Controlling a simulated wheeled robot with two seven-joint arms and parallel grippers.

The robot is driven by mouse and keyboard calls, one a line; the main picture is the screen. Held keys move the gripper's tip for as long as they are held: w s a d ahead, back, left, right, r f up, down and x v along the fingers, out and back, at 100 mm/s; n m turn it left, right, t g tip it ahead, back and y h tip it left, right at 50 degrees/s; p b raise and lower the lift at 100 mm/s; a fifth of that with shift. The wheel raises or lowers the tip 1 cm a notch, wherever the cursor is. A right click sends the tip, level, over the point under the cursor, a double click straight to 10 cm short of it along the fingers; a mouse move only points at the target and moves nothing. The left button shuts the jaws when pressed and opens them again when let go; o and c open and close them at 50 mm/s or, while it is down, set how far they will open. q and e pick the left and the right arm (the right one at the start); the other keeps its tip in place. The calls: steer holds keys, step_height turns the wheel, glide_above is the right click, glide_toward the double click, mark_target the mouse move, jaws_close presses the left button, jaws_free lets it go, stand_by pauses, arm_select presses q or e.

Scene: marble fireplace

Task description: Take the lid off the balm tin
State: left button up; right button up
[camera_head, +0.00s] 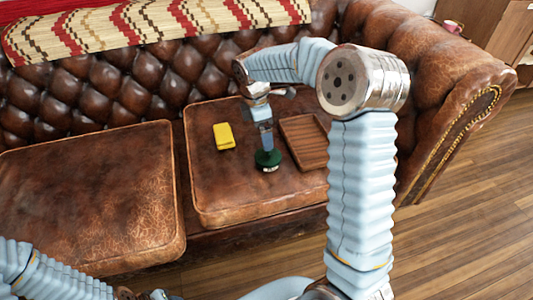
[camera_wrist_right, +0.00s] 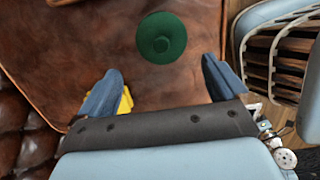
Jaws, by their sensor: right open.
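The balm tin stands upright on the right seat cushion of the brown leather sofa. Its round dark green lid (camera_head: 267,157) is on top, with a narrow strip of pale tin body (camera_head: 270,169) below it. In the right wrist view the lid (camera_wrist_right: 162,38) shows from above as a green disc with a small central knob. My right gripper (camera_head: 265,148) points down just above the lid. In the wrist view its two blue fingers (camera_wrist_right: 164,82) are spread wide and empty, with the lid beyond them. My left gripper is not visible; only parts of my left arm show.
A yellow block-like object (camera_head: 223,136) lies left of the tin, partly behind a finger in the wrist view (camera_wrist_right: 125,103). A slatted wooden tray (camera_head: 305,141) lies close on the right. The left cushion (camera_head: 90,195) is bare. The tufted backrest rises behind.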

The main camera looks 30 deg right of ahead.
mark_target(268, 153)
steer(key=f, duration=0.2)
steer(key=d+f, duration=0.1)
steer(key=f, duration=0.5)
steer(key=shift+s+d+f, duration=0.2)
steer(key=shift+s+d, duration=0.1)
steer(key=shift+s, duration=0.05)
steer(key=c, duration=0.7)
